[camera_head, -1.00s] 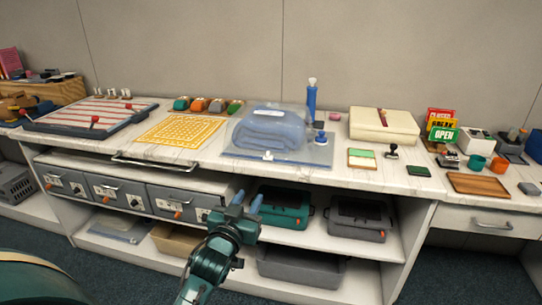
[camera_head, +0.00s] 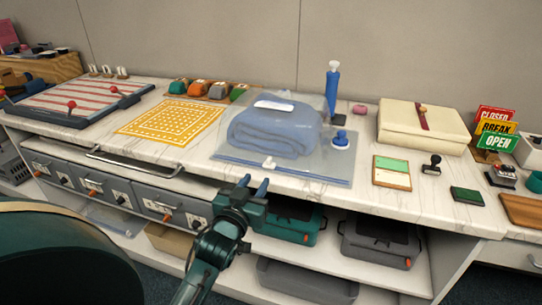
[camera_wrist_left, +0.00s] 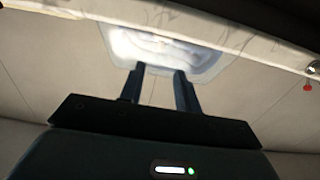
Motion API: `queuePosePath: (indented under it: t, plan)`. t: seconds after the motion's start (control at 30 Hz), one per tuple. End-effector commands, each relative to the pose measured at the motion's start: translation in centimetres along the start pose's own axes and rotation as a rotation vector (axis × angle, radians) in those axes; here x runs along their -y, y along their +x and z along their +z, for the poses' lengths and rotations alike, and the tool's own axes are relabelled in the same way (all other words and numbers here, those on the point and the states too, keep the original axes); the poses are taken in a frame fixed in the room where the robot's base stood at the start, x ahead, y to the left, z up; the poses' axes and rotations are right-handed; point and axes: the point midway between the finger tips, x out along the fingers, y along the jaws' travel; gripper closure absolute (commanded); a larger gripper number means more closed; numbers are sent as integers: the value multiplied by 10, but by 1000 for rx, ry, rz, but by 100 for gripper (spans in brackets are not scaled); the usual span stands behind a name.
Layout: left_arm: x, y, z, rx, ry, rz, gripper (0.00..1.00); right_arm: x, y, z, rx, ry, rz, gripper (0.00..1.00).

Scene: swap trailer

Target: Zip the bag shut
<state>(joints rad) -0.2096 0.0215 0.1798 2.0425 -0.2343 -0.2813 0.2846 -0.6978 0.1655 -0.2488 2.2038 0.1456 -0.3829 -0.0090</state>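A clear bag (camera_head: 222,150) with a folded blue towel (camera_head: 262,134) inside lies on the counter. A small white slider (camera_head: 269,163) sits at its front edge, left of the middle. My left gripper (camera_head: 253,184) is in front of the counter edge, just below and left of the slider, apart from the bag. In the left wrist view its two fingers (camera_wrist_left: 160,70) are spread with nothing between them, and a pale translucent shape, probably the bag, shows beyond them. My right gripper is not in view.
A blue pump (camera_head: 332,90) stands behind the bag. A yellow patterned mat (camera_head: 170,121) lies to the left, a green and cream pad (camera_head: 392,172) and a stamp (camera_head: 432,165) to the right. Drawers (camera_head: 105,187) and bins (camera_head: 380,240) sit under the counter edge.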

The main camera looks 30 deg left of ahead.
Motion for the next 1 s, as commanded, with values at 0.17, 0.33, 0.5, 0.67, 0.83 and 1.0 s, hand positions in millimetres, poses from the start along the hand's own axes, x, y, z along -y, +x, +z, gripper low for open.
queuePosePath:
  t: [0.17,0.33,0.5,0.67,0.83,1.0]
  plan:
    - [0,40,-2,-4,2,1,67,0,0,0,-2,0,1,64]
    - [0,74,-1,-3,2,1,67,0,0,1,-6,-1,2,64]
    - [0,98,0,-1,2,0,67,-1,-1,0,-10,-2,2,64]
    - [0,108,-1,-1,2,0,67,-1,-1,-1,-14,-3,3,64]
    - [0,110,-1,-1,1,1,67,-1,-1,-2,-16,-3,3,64]
    - [0,110,-1,-1,1,1,71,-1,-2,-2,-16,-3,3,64]
